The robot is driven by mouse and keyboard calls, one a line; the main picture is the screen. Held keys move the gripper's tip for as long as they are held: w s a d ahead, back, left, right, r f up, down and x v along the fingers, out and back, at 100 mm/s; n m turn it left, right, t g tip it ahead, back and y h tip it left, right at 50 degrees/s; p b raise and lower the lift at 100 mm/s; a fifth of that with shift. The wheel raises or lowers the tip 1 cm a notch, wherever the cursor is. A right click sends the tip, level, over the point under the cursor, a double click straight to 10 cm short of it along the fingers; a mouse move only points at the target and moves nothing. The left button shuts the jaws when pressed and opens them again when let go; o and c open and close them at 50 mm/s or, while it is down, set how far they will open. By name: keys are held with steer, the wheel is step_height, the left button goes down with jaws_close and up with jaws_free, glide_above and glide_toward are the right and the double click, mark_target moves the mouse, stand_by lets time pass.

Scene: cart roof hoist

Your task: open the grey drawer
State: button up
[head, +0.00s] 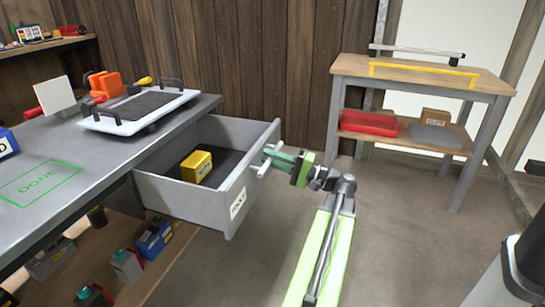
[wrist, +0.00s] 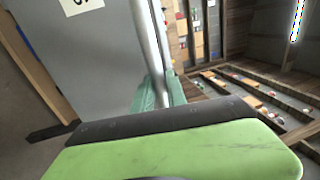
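The grey drawer (head: 228,199) is pulled well out from under the grey workbench, its inside open to view. A yellow box (head: 196,166) lies in it. My gripper (head: 272,156) is at the drawer's front, with its green fingers around the pale bar handle (head: 264,169). It looks shut on the handle. In the wrist view the handle (wrist: 150,40) runs down to the teal fingers (wrist: 160,93), beside the grey drawer front (wrist: 85,60). My gripper's body hides part of the grip there.
The workbench (head: 45,150) carries a white-framed tray (head: 130,112), orange items (head: 105,84) and a green "DONE" outline. Below it a shelf holds several small boxes. A wooden table (head: 425,75) stands back right. The floor between is clear.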

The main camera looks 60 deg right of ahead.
steer(key=o, duration=0.4)
steer(key=shift+w, duration=0.1)
steer(key=b+v, duration=0.3)
steer(key=v, duration=1.4)
steer(key=shift+s+f, duration=0.15)
steer(key=shift+s, duration=0.05)
